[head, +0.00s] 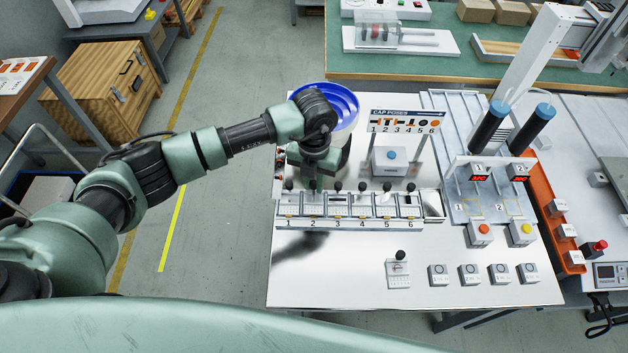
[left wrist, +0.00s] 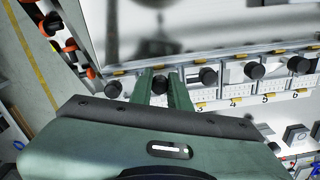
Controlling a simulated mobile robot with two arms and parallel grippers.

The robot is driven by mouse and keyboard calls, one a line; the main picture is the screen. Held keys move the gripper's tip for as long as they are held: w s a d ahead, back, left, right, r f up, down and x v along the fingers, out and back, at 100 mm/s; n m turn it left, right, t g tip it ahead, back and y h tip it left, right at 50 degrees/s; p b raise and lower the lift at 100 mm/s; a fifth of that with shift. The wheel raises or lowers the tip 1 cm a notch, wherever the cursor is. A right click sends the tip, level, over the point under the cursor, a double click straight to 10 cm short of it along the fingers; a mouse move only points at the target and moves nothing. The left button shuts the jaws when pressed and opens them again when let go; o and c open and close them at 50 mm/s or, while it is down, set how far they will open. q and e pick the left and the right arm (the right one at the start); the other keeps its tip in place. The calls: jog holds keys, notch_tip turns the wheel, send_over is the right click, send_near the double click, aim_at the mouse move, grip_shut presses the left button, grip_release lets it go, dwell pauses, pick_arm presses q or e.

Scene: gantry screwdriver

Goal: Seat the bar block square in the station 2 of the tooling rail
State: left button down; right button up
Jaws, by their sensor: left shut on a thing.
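The tooling rail (head: 350,224) is a pale strip with numbered stations 1 to 6 along the middle of the white bench. My left gripper (head: 313,186) is over station 2, pointing down. In the left wrist view my left gripper (left wrist: 160,92) is shut on a black knob (left wrist: 160,82), which sits between its two green fingers. The bar block below this knob is hidden by the fingers and the gripper body. I cannot tell whether it is square or fully down in the station. My right gripper is not in view.
Black knobs stand close on both sides, at station 1 (left wrist: 114,88) and station 3 (left wrist: 207,75). A cap poses sign (head: 405,121) and a white box (head: 390,160) stand behind the rail. A blue-rimmed bowl (head: 345,104) is behind my arm. The bench front left is clear.

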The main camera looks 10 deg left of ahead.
aim_at(314, 182)
pick_arm(q)
jog(key=shift+f, duration=0.2)
jog(key=c, duration=1.3)
grip_release()
jog(key=shift+o, duration=0.2)
notch_tip(314, 182, up, 8)
jog(key=shift+f+b, duration=0.1)
jog(key=shift+b, duration=0.65)
